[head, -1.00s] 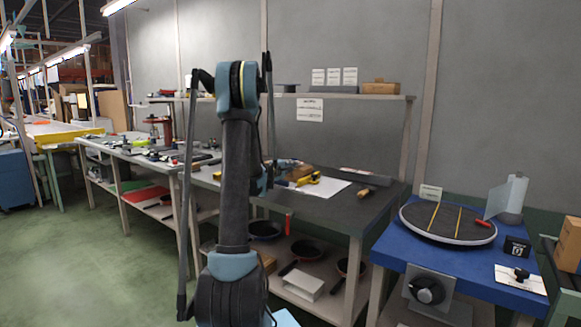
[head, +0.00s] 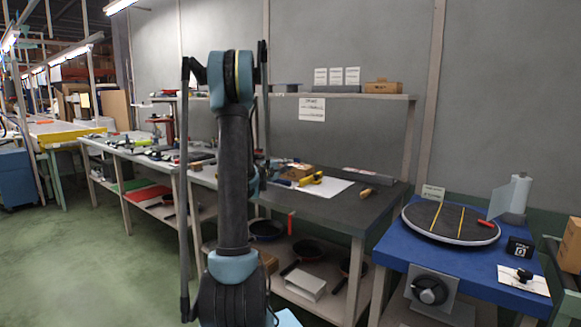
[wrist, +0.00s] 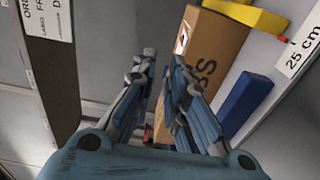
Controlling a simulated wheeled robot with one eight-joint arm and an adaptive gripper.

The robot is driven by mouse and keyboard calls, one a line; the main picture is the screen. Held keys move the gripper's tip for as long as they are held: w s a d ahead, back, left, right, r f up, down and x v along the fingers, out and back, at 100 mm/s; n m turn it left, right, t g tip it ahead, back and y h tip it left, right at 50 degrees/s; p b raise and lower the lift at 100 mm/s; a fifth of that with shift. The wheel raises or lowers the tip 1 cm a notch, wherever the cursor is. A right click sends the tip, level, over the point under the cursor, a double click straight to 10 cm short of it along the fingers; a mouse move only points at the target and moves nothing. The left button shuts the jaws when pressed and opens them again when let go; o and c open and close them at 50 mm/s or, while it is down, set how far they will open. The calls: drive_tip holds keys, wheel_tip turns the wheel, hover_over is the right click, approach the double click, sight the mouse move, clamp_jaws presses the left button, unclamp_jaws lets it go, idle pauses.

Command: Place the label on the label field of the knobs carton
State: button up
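The brown carton (wrist: 215,50) lies close ahead of my gripper in the wrist view, with "BS" readable on its face. A small white patch with an orange mark (wrist: 182,38) shows at its edge; I cannot tell whether it is a loose label. My gripper (wrist: 164,58) has its two fingers apart, with a narrow gap and nothing visible between them. The right finger overlaps part of the carton in the picture; touching cannot be told. In the head view a brown box (head: 300,171) shows on the bench behind my arm, and my gripper is mostly hidden there.
A blue block (wrist: 244,98) and a yellow object (wrist: 245,14) lie beside the carton. A sheet marked "25 cm" (wrist: 300,45) is at the right. In the head view, a round turntable (head: 450,222) stands on a blue table (head: 400,250). Another carton (head: 383,87) sits on the shelf.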

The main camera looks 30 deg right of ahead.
drive_tip(key=s+a+f+m+g+y, duration=0.1)
drive_tip(key=s+a+f+y, duration=0.4)
drive_tip(key=s+a, duration=0.8)
drive_tip(key=s+a+f+m+g+y, duration=0.2)
drive_tip(key=s+a+f+y, duration=0.3)
drive_tip(key=s+a, duration=0.8)
drive_tip(key=s+a+f+m+g+y, duration=0.1)
drive_tip(key=s+a+f+y, duration=0.5)
drive_tip(key=s+a, duration=0.7)
drive_tip(key=a+g, duration=0.1)
drive_tip(key=a, duration=0.6)
drive_tip(key=shift+m, duration=0.4)
drive_tip(key=shift+d+f, duration=0.1)
drive_tip(key=shift+f, duration=0.05)
drive_tip(key=shift+w+f, duration=0.15)
drive_tip(key=shift+w, duration=0.25)
drive_tip(key=shift+d, duration=0.1)
